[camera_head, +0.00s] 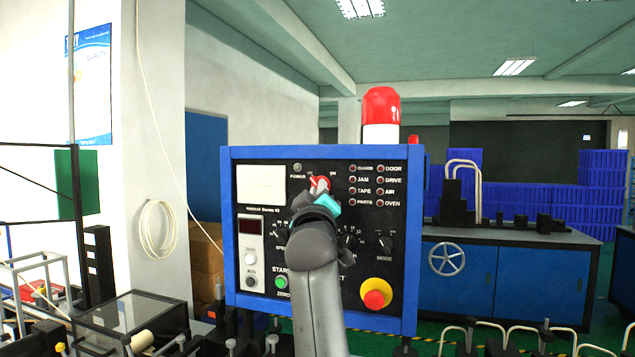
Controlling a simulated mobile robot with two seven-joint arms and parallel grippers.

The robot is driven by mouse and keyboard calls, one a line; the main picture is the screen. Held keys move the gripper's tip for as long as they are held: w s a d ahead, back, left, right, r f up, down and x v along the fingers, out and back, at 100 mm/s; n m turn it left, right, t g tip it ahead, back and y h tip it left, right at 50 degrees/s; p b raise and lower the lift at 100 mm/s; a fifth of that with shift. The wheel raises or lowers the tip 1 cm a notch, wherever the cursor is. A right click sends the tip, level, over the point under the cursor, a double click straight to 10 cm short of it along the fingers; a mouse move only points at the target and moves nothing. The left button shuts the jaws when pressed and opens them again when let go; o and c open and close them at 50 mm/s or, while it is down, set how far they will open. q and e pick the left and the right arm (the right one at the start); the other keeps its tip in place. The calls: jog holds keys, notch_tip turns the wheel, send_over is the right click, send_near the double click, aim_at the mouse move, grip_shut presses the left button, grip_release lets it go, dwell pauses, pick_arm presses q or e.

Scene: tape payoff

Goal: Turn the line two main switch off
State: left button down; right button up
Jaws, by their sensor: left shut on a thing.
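A control panel (322,235) with a blue frame and black face stands upright in the middle of the head view. A red rotary switch (320,183) sits near its top, right of the "POWER" lamp (297,168). My left gripper (322,193) is at this red switch with its jaws shut on it. My grey wrist and forearm rise from below and cover the middle of the panel, including part of the lower knobs and labels. The switch's exact angle is hard to tell behind the fingers. My right gripper is not in view.
A red emergency button on a yellow base (375,294) and a green start button (281,282) lie low on the panel, either side of my arm. A mode knob (384,244) is at right. A red beacon (381,108) tops the panel. Blue cabinets (503,281) stand behind.

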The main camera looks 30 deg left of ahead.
pick_arm(q)
jog(key=shift+r+n+p, duration=0.1)
jog(key=shift+n+p, duration=0.2)
jog(key=shift+n, duration=0.2)
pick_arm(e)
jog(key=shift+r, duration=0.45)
pick_arm(q)
jog(key=shift+g, duration=0.3)
jog(key=c, duration=0.9)
grip_release()
